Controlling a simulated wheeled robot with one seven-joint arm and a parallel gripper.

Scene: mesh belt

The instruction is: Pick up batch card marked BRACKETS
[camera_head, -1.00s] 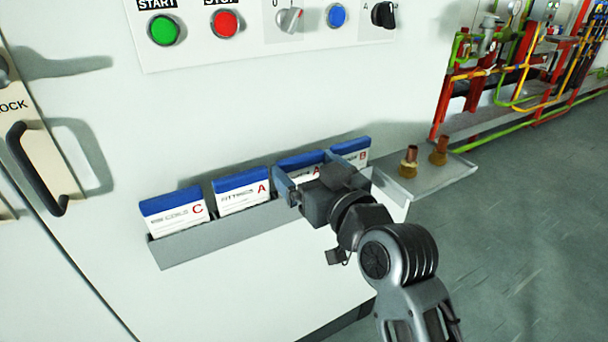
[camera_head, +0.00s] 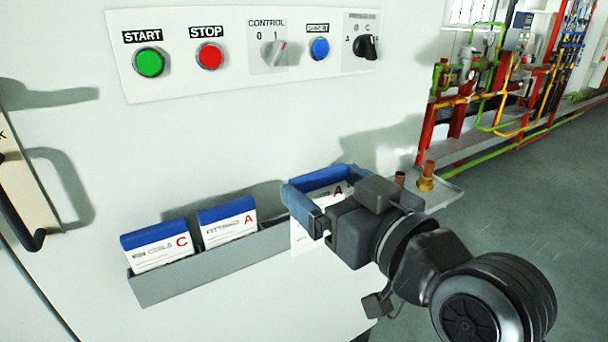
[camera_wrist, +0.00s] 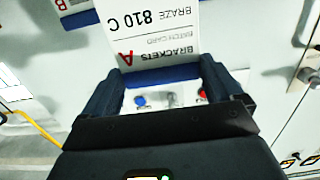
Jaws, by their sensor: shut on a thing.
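The BRACKETS batch card, white with a blue top band and a red A, is held in my gripper. In the head view the card (camera_head: 303,236) is partly covered by my gripper (camera_head: 312,207), raised and in front of the grey rack (camera_head: 195,277). In the wrist view the card (camera_wrist: 155,42) appears upside down and reads BRACKETS, BATCH CARD, BRAZE 810 C. My gripper (camera_wrist: 162,78) is shut on its blue band, one finger at each side.
Two other cards stand in the rack: one marked C (camera_head: 160,246) and a FITTINGS card marked A (camera_head: 228,222). A card marked B (camera_wrist: 72,10) shows in the wrist view. A control panel (camera_head: 240,80) is above. A small shelf (camera_head: 445,196) with brass fittings (camera_head: 427,178) is at right.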

